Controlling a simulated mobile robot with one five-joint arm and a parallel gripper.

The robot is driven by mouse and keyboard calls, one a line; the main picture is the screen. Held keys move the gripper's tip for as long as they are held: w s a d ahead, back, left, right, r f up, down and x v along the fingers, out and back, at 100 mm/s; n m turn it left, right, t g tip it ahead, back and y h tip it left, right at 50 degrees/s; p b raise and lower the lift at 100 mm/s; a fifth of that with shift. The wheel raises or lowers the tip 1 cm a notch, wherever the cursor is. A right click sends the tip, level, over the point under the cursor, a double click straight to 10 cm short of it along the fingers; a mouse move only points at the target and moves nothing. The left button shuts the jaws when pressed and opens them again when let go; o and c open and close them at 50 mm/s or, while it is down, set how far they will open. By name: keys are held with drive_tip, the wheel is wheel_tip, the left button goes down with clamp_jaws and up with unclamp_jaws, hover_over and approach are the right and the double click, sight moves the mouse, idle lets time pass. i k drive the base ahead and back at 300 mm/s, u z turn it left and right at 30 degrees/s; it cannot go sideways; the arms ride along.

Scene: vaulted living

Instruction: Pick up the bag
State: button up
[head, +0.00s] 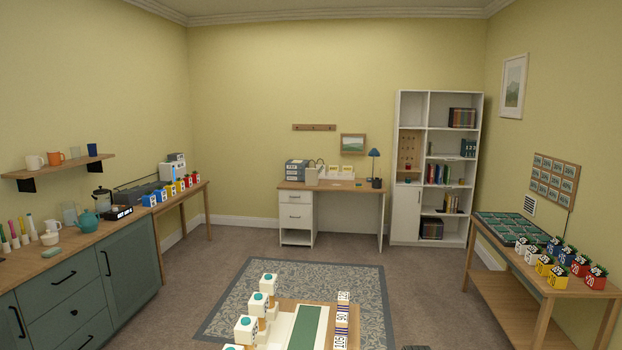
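A small pale grey-beige item (312,175) with what looks like a loop handle on top stands on the desk at the back wall. It may be the bag, but it is too small to tell for sure. It stands upright between blue-grey binders and white boxes. My gripper does not show clearly. A small dark shape at the bottom edge, right of the middle, is cut off and I cannot tell what it is.
The desk (297,212) stands beyond a patterned rug (235,307). A low table (288,306) with white blocks stands on the rug. A teal cabinet (132,268) lines the left, a wooden table (535,285) the right. Carpet (425,275) between rug and right table is clear.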

sight(312, 174)
drive_tip(key=u, duration=2.45)
drive_tip(key=i, duration=3.65)
drive_tip(key=z, duration=2.6)
drive_tip(key=i, duration=0.75)
drive_tip(key=z, duration=0.05)
